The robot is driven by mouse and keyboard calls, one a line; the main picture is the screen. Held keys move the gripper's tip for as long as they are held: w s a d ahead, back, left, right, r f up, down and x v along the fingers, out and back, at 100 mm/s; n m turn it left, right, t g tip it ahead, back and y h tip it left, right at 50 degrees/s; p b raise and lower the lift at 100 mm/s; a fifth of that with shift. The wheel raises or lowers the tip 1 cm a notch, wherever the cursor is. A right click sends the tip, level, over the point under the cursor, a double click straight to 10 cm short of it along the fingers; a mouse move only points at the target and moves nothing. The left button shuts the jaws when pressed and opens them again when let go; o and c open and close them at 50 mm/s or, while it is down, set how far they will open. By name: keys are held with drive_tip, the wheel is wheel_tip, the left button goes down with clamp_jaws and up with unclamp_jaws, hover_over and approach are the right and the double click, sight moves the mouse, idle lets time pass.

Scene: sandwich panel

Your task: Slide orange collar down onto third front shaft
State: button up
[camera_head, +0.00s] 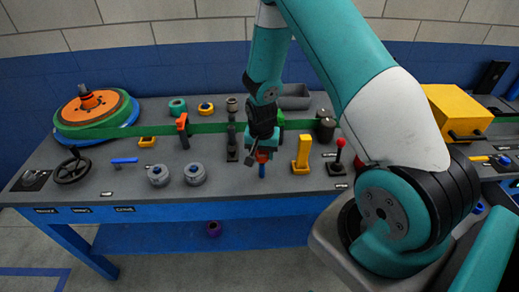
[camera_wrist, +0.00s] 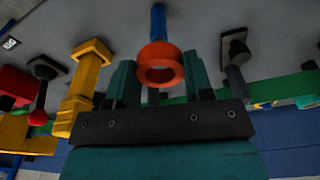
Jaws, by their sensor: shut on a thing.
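The orange collar (camera_wrist: 160,65) sits between the two fingers of my gripper (camera_wrist: 160,82) in the wrist view, with its round hole facing the camera. My gripper is shut on it. In the head view my gripper (camera_head: 263,152) hangs over the bench's front part, and a little of the collar shows at its tip. A blue upright shaft (camera_wrist: 158,22) stands in line with the collar in the wrist view. In the head view the shaft (camera_head: 262,171) shows just below the gripper. The collar hides one end of the shaft; I cannot tell whether it is around it or above it.
A yellow post (camera_head: 302,154) and a red-knobbed lever (camera_head: 338,158) stand to the right. A dark post (camera_head: 232,146) stands close at left. Grey rings (camera_head: 194,174) lie further left. A green belt (camera_head: 212,128) runs behind. A yellow box (camera_head: 458,108) stands at right.

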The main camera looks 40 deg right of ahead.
sight(262, 177)
drive_tip(key=shift+f+b, duration=0.3)
drive_tip(key=shift+f, duration=0.35)
drive_tip(key=shift+s+a, duration=0.1)
drive_tip(key=shift+f, duration=0.1)
drive_tip(key=shift+f+b, duration=0.8)
drive_tip(key=shift+f, duration=0.1)
drive_tip(key=shift+f, duration=0.1)
drive_tip(key=shift+f+b, duration=1.95)
drive_tip(key=shift+f, duration=0.45)
